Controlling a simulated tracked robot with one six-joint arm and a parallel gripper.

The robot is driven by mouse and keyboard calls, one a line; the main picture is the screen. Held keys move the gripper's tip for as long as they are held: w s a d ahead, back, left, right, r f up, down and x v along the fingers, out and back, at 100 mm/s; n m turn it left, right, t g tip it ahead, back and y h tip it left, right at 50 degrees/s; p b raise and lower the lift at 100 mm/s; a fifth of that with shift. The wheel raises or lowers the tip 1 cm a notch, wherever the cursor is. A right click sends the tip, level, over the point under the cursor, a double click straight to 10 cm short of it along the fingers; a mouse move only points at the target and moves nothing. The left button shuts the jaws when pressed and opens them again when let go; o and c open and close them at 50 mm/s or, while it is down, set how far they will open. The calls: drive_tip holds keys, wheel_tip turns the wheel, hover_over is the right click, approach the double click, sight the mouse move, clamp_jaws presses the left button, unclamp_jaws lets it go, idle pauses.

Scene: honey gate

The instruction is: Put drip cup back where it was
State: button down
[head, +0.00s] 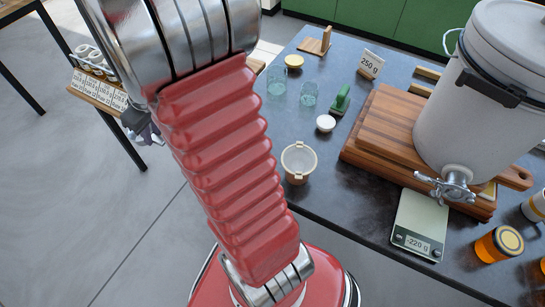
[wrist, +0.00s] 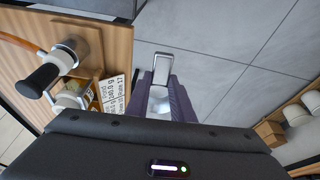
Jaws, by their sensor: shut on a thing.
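My gripper (head: 146,134) is at the left in the head view, partly behind my arm, beside a side rack and clear of the big table. In the wrist view my gripper (wrist: 160,98) is shut on a small pale thing with a grey flat end, which looks like the drip cup (wrist: 158,102). The fingers hide most of it, and floor tiles show beyond. The honey bucket (head: 475,95) stands on wooden boards at the right, with a metal gate valve (head: 452,184) at its lower front. A scale (head: 420,224) with a negative reading sits below the valve.
A wooden rack (head: 97,94) with white rolls and label cards is close to my gripper. On the dark table (head: 350,190) stand a strainer cup (head: 299,162), a white bowl (head: 325,123), two glasses, a green-handled tool (head: 341,100) and honey jars (head: 499,244).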

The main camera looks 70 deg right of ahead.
drive_tip(key=w+a, duration=0.5)
drive_tip(key=a, duration=0.5)
drive_tip(key=w+a, duration=0.5)
drive_tip(key=a, duration=0.6)
drive_tip(key=shift+f, duration=0.25)
